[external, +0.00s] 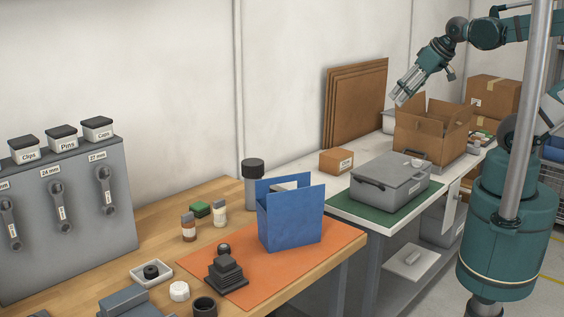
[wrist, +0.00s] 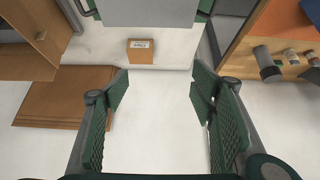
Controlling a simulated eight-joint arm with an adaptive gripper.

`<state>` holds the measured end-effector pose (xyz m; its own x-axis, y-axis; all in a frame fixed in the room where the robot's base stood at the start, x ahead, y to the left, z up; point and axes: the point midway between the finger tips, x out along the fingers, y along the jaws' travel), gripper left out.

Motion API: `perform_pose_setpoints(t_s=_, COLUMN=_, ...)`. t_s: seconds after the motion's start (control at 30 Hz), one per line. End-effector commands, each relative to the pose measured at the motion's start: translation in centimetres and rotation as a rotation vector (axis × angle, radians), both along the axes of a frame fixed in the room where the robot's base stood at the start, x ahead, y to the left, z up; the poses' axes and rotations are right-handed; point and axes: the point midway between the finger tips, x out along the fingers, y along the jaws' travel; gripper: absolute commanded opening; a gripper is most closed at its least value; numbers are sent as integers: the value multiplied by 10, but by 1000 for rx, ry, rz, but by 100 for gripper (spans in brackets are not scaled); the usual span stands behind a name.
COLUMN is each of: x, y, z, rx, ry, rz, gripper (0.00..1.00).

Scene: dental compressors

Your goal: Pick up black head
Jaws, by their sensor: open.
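A dark, stepped block (external: 227,272), which looks like the black head, stands upright on the front left of the orange mat (external: 318,252) on the wooden bench. A small dark round knob (external: 224,249) is just behind it. My gripper (external: 402,97) is far away, up at the right above the white table, near the open cardboard box. In the wrist view my gripper (wrist: 160,75) has its green-padded fingers wide apart, with nothing between them. The block does not show in the wrist view; only part of the orange mat (wrist: 295,24) does.
A blue open bin (external: 291,224) stands on the mat behind the block. A grey case (external: 392,178), a small carton (external: 337,162) and an open cardboard box (external: 428,133) occupy the white table. Bottles, a dark-capped cylinder (external: 254,186) and a white tray (external: 151,273) surround the mat.

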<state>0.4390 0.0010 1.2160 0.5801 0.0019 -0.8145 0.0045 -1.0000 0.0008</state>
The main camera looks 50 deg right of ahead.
Motion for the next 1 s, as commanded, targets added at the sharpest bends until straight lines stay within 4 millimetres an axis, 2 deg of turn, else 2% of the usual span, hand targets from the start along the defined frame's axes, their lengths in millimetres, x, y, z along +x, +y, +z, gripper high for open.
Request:
perform_pose_setpoints(t_s=0.17, x=9, y=9, z=5, rx=-4, ry=11, rz=27, gripper=56)
perform_pose_setpoints(t_s=0.37, x=28, y=30, z=14, rx=-14, ry=37, rz=87, gripper=56)
perform_pose_setpoints(t_s=0.67, x=63, y=75, z=27, rx=-37, ry=86, rz=203, gripper=56)
perform_pose_setpoints(t_s=1.0, x=102, y=136, z=34, rx=-67, ry=140, rz=337, gripper=56)
